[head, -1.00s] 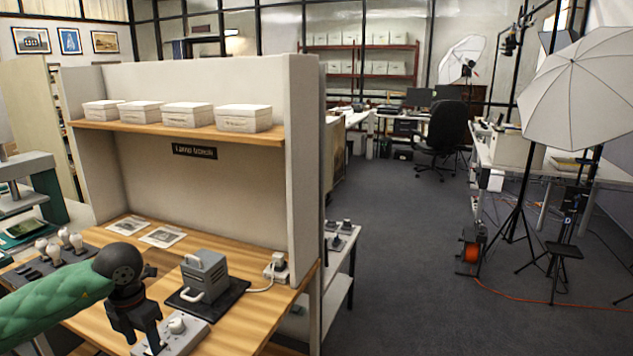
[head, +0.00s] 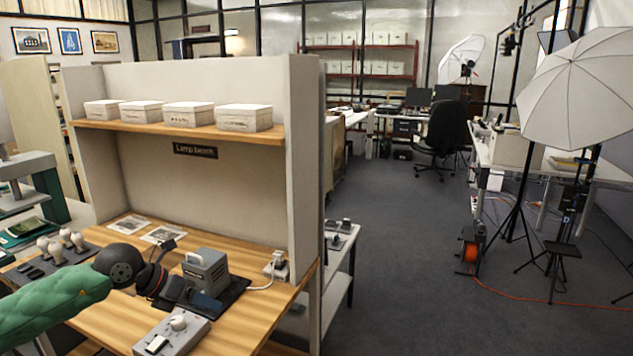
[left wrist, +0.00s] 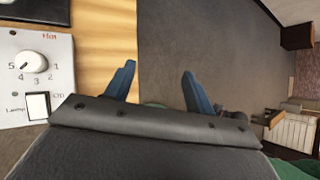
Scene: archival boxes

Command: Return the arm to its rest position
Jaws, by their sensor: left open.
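My left arm, in a green padded sleeve, comes in from the left in the head view. Its dark gripper (head: 188,274) is above the wooden bench, in front of the grey metal device with a handle (head: 208,270), and hides part of it. The gripper is turned sideways, its fingers pointing to the right. In the left wrist view the two blue fingers (left wrist: 158,70) are apart, with nothing between them. My right gripper is not in view.
A grey control box with a dial (head: 172,332) lies at the bench's front, also seen in the left wrist view (left wrist: 35,65). Several white bulbs (head: 62,242) stand at left. White boxes (head: 188,115) line the shelf (head: 160,133). Floor (head: 400,270) right of the bench is open.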

